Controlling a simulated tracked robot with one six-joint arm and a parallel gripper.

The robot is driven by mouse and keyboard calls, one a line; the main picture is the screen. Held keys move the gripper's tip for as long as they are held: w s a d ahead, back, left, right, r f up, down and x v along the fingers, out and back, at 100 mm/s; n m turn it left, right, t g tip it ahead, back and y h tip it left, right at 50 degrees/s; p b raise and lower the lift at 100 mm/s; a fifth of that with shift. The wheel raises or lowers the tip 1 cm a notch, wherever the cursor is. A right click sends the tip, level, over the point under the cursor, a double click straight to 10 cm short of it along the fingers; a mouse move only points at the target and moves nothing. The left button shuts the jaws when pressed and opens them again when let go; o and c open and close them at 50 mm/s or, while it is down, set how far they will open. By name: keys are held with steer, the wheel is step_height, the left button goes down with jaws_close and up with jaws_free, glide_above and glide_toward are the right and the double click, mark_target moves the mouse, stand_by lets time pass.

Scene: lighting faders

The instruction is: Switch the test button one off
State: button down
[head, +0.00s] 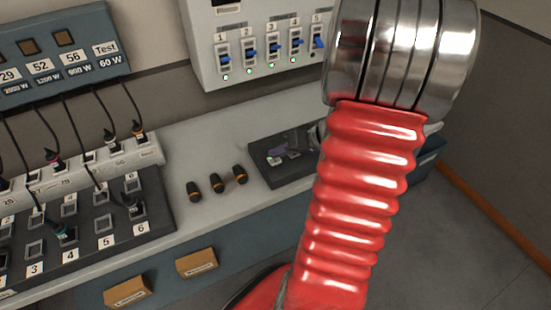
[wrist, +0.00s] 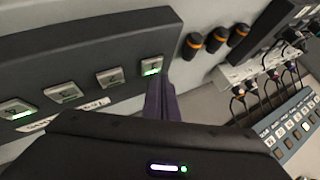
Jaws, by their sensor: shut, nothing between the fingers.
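Test button one, a pale square button (wrist: 152,66) with a green lit strip, is at the right end of a row on a dark panel (wrist: 90,45) in the wrist view. Its mark looks like a 1 but is small. My gripper (wrist: 161,84) has purple fingers, shut and empty, with their tips just by this button's lower right edge. I cannot tell whether they touch it. In the head view my gripper (head: 279,150) shows small above the dark panel (head: 262,176), and my arm hides the panel's right part.
Three black-and-orange knobs (head: 217,183) stand left of the panel in the head view. A wall box with blue switches (head: 248,50) is behind. A plug board with cables (head: 70,215) is at left.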

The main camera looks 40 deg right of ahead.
mark_target(278, 161)
steer(key=shift+f, duration=0.45)
stand_by(0.3)
steer(key=shift+r, duration=0.5)
steer(key=shift+r, duration=0.15)
step_height(278, 161, up, 6)
steer(key=shift+f, duration=0.15)
stand_by(0.7)
stand_by(0.6)
